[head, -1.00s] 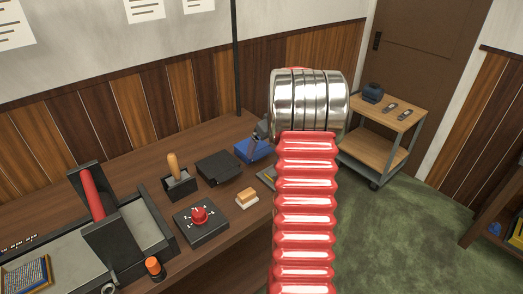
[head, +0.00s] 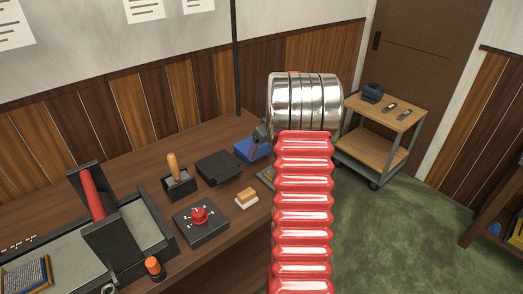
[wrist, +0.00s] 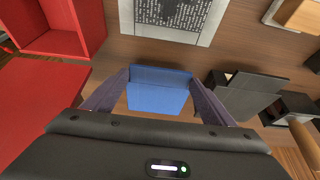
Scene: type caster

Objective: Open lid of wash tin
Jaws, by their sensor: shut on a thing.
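The blue wash tin (head: 250,150) stands at the back of the workbench, partly hidden behind my red arm in the head view. In the wrist view its blue top (wrist: 158,98) lies between my two dark fingers, with a darker blue strip (wrist: 160,74) along its upper edge. My gripper (wrist: 158,88) is shut on the wash tin's lid, one finger at each side. In the head view only a grey part of the gripper shows beside the tin. How far the lid is raised, I cannot tell.
A black flat box (head: 219,167) stands close left of the tin, with a wooden-handled tool (head: 176,175) beyond. A red open box (wrist: 62,25) and printed sheet (wrist: 180,14) show near the gripper. A wood-topped brush (head: 246,198) and red-knobbed box (head: 200,220) are nearer.

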